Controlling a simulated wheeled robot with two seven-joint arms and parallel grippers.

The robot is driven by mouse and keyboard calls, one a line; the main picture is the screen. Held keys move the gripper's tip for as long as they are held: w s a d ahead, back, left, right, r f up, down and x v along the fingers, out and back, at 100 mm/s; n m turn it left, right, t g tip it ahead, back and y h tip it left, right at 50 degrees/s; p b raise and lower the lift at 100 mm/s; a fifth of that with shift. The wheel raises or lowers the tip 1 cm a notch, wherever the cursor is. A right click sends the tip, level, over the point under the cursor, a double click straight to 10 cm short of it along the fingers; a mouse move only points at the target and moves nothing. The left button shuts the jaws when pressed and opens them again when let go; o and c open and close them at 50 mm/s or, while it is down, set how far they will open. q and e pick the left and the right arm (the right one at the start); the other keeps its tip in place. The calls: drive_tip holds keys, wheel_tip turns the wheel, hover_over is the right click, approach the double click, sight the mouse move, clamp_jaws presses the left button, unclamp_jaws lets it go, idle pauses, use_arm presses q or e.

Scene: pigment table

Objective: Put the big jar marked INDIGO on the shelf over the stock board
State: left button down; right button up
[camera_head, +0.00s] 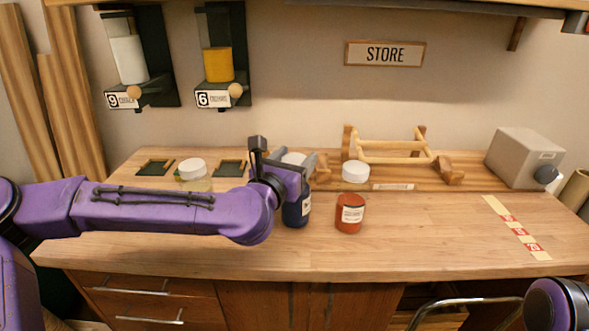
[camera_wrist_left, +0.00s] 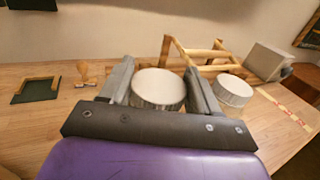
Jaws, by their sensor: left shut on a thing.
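My left gripper (camera_head: 292,170) is shut on a jar with dark blue contents (camera_head: 297,211). Its round white lid shows between the two fingers in the left wrist view (camera_wrist_left: 159,89). The jar is upright over the middle of the table; a pale label shows, but its words are too small to read. I cannot tell whether its base touches the table. My gripper and forearm hide part of it. A wooden shelf (camera_head: 330,5) runs along the top edge of the head view. My right gripper is out of view.
A white-lidded jar with red contents (camera_head: 350,214) stands close to the right. Another white-lidded jar (camera_head: 192,167) is behind my left forearm. A wooden rack (camera_head: 390,153) and grey box (camera_head: 524,157) stand at the back. The STORE sign (camera_head: 385,54) hangs above.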

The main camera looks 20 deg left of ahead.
use_arm(q)
drive_tip(key=s+d+r+b, duration=0.2)
drive_tip(key=s+d+r, duration=0.6)
drive_tip(key=d+r, duration=0.3)
drive_tip(key=shift+d+r, duration=0.15)
drive_tip(key=shift+d, duration=0.1)
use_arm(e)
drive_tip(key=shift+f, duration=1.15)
use_arm(q)
drive_tip(key=shift+s, duration=0.1)
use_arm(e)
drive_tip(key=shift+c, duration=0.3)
